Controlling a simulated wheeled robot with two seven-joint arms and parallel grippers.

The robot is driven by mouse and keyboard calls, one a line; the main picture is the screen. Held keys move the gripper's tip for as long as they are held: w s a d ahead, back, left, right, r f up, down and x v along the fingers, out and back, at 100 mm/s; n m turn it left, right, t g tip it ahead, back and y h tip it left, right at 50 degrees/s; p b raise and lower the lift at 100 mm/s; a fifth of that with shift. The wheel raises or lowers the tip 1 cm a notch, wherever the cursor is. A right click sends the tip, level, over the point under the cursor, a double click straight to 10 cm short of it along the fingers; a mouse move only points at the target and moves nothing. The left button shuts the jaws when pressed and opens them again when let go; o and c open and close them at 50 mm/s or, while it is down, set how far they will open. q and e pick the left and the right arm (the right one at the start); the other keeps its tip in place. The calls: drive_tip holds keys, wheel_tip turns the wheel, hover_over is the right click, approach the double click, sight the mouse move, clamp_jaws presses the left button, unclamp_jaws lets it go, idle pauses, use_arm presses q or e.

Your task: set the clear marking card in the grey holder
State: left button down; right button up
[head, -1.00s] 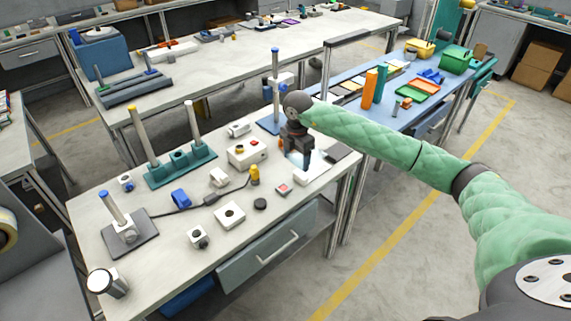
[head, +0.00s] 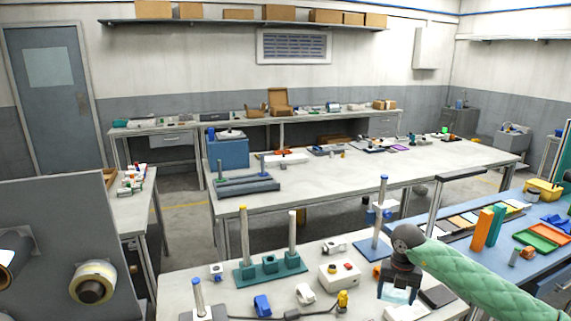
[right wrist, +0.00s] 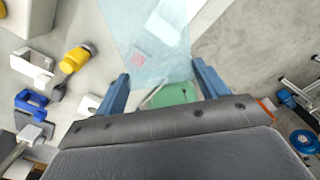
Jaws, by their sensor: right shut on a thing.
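My right gripper (head: 397,293) is shut on the clear marking card (head: 394,296), a pale, see-through sheet, over the right end of the near table. In the right wrist view the card (right wrist: 150,40) reaches up from between the blue fingertips of this gripper (right wrist: 162,76), and a white block with a red square shows through it. I cannot tell for sure which thing is the grey holder; a long grey slotted block (head: 246,187) lies on the table behind. My left gripper is not in view.
The near table also holds a green base with posts (head: 268,268), a white box with a red button (head: 341,275), a yellow plug (head: 343,299), a blue-topped post (head: 381,215) and a dark flat plate (head: 437,297). The middle of the table behind (head: 330,185) is largely clear.

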drive_tip(key=n, duration=0.5)
drive_tip(key=shift+a+n, duration=0.2)
drive_tip(key=shift+n, duration=0.2)
drive_tip(key=n, duration=0.5)
drive_tip(key=shift+s+a+r+n, duration=0.15)
drive_tip(key=shift+s+a+n, duration=0.05)
drive_tip(key=shift+a+n, duration=0.2)
drive_tip(key=n, duration=0.4)
drive_tip(key=a+n, duration=0.1)
drive_tip(key=n, duration=0.1)
drive_tip(key=shift+s, duration=0.4)
drive_tip(key=n, duration=0.2)
drive_tip(key=a+n, duration=0.1)
drive_tip(key=n, duration=0.1)
drive_tip(key=s+n, duration=0.1)
drive_tip(key=n, duration=0.1)
drive_tip(key=shift+a, duration=0.25)
drive_tip(key=s+a+f+n, duration=0.2)
drive_tip(key=s+a+n, duration=0.5)
drive_tip(key=n, duration=0.9)
drive_tip(key=s, duration=0.3)
drive_tip(key=shift+s+a+f, duration=0.15)
drive_tip(key=shift+a+f, duration=0.2)
drive_tip(key=shift+a, duration=0.05)
drive_tip(key=shift+f, duration=0.1)
